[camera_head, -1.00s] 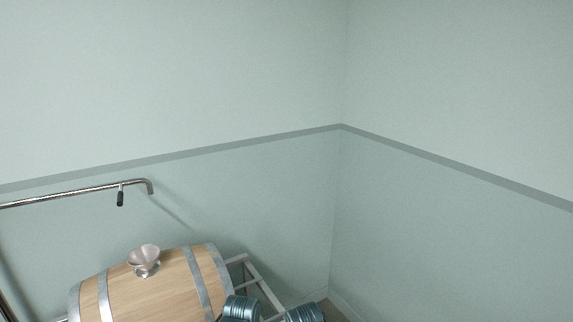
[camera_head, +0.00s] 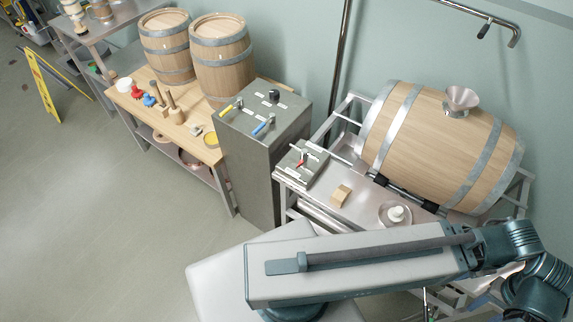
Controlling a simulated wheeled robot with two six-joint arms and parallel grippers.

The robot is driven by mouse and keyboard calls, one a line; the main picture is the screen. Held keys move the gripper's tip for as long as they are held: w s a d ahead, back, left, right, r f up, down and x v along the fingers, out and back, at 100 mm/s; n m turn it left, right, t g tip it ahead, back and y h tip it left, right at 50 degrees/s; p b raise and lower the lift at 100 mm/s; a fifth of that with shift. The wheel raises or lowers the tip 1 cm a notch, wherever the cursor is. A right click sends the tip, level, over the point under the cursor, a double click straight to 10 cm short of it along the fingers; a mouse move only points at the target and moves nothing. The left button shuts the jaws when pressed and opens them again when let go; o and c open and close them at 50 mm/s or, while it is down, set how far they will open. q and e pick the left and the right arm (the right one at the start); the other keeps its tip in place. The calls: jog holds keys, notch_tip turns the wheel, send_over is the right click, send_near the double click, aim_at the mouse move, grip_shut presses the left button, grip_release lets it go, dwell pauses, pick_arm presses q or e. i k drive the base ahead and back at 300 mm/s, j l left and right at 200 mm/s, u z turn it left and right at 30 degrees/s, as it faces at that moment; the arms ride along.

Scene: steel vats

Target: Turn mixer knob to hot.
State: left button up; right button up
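A steel cabinet (camera_head: 245,140) stands left of centre in the head view. Its top carries a small black knob (camera_head: 273,95) near the back, a yellow-handled lever (camera_head: 231,106) on the left and a blue-handled lever (camera_head: 263,126) at the front right. The black knob looks like the mixer knob; its setting and the small labels are too small to read. One of my arms (camera_head: 360,264) crosses the lower right, well apart from the cabinet. I see no gripper fingers.
A smaller steel box with a red lever (camera_head: 303,160) sits right of the cabinet on a steel bench. A barrel with a funnel (camera_head: 461,100) lies behind it. A wooden table (camera_head: 190,142) with upright barrels stands left.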

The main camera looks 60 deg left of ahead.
aim_at(274, 94)
jog(key=l+u, duration=0.1)
jog(key=u, duration=0.4)
jog(key=l+u, duration=0.1)
jog(key=u, duration=0.4)
jog(key=l+u, duration=0.1)
jog(key=u, duration=0.4)
jog(key=l+u, duration=0.1)
jog(key=u, duration=0.4)
jog(key=l+u, duration=0.1)
jog(key=u, duration=0.4)
